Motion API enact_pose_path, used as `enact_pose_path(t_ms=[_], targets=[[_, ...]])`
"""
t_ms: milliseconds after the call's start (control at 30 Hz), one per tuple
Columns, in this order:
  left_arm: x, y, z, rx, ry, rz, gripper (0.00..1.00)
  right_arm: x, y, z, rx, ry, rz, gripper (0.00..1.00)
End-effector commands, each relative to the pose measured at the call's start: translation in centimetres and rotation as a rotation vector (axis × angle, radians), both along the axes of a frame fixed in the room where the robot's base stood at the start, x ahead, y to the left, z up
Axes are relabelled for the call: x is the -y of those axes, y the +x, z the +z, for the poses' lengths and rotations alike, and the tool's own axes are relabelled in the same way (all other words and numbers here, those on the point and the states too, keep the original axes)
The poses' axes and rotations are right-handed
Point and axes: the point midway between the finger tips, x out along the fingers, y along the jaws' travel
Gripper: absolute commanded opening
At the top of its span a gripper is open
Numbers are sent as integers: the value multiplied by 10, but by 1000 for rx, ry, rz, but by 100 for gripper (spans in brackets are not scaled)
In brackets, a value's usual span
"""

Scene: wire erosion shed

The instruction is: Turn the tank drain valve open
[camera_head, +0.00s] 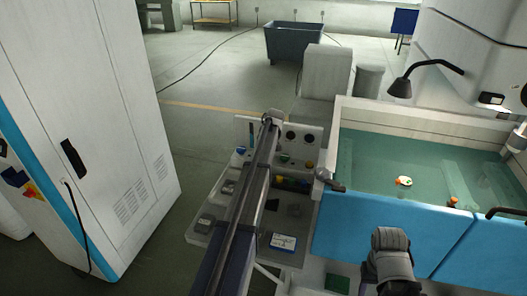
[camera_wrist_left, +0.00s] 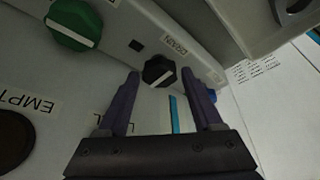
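A black knob (camera_wrist_left: 158,71) with a white pointer line sits on a pale panel in the left wrist view. A small label (camera_wrist_left: 173,45) beside it appears to read DRAIN, at a slant. My left gripper (camera_wrist_left: 160,74) is open, its dark purple fingers on either side of the knob; I cannot tell whether they touch it. In the head view my left arm crosses the control bench, and its fingers and this knob cannot be made out. The tank (camera_head: 385,225) stands to the right, blue-fronted and holding greenish water. My right arm shows at the bottom, its fingers out of sight.
A green knob (camera_wrist_left: 74,24) and a label starting EMPT (camera_wrist_left: 35,102) are near the black knob. A grey fitting with a dark lever (camera_head: 334,185) is at the tank's left corner. A white cabinet (camera_head: 90,130) stands left. A bin (camera_head: 293,42) is farther back.

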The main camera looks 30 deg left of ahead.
Motion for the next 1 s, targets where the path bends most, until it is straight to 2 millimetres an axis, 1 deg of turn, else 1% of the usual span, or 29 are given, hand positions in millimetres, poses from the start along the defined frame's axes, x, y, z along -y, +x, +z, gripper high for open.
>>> enact_pose_path(t_ms=[233, 367, 567, 800, 900, 1000], targets=[[0, 0, 2, 0, 1, -1, 67, 0, 0, 2, 0, 0, 0, 50], [2, -1, 8, 0, 1, -1, 67, 0, 0, 8, 0, 0, 0, 50], [8, -5, 29, 0, 1, -1, 67, 0, 0, 29, 0, 0, 1, 50], [20, -12, 60, 0, 0, -1, 67, 0, 0, 60, 0, 1, -3, 50], [23, -14, 70, 0, 0, -1, 67, 0, 0, 69, 0, 1, -5, 50], [25, -15, 73, 0, 0, -1, 67, 0, 0, 73, 0, 2, -7, 50]])
